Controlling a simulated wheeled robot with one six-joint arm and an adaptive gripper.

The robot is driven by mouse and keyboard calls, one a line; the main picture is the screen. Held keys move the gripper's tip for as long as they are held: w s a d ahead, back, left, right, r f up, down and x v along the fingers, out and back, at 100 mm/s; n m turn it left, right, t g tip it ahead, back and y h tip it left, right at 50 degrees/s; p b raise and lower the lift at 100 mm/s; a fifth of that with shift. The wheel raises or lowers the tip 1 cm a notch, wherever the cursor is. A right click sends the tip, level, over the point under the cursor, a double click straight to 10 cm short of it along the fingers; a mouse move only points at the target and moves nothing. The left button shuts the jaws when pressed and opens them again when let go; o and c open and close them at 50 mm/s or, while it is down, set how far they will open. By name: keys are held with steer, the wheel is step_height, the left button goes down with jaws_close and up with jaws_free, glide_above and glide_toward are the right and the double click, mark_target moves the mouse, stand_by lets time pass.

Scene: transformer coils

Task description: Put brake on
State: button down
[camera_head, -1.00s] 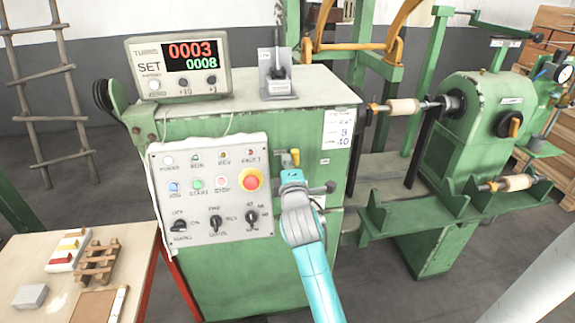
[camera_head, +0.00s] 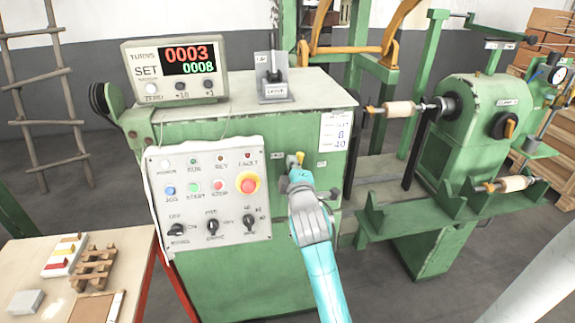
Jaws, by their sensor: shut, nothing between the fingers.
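The green winding machine has a cabinet (camera_head: 250,130) with a white control panel (camera_head: 208,200) on its front. A small yellow handle (camera_head: 299,160) shows on the cabinet front, right of the panel's red button (camera_head: 247,183). My gripper (camera_head: 299,177) is at the end of the turquoise and grey arm, just below the yellow handle in the picture. It is shut and empty. My arm hides part of the cabinet front, and I cannot tell whether the gripper touches the handle. A dark lever stands upright in a grey base (camera_head: 274,92) on the cabinet top; its label is too small to read.
A display box (camera_head: 175,68) reading 0003 and 0008 stands on the cabinet. The spindle head (camera_head: 484,120) and wooden bobbins (camera_head: 398,109) are at right. A work table (camera_head: 130,252) with small parts is at lower left. Open floor shows at lower right.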

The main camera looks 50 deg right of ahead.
steer(key=d+m, duration=0.1)
steer(key=s+d+m, duration=0.1)
steer(key=m, duration=0.1)
steer(key=shift+s+f, duration=0.1)
steer(key=shift+s, duration=0.15)
steer(key=shift+s+d+f+m, duration=0.45)
steer(key=shift+d+m, duration=0.15)
steer(key=shift+m, duration=0.25)
steer(key=shift+s+d+f+m, duration=0.4)
steer(key=shift+d+m, duration=0.15)
steer(key=shift+m, duration=0.25)
steer(key=shift+s+d+f+m, duration=0.45)
steer(key=shift+d+m, duration=0.15)
steer(key=shift+m, duration=0.25)
steer(key=shift+f, duration=0.15)
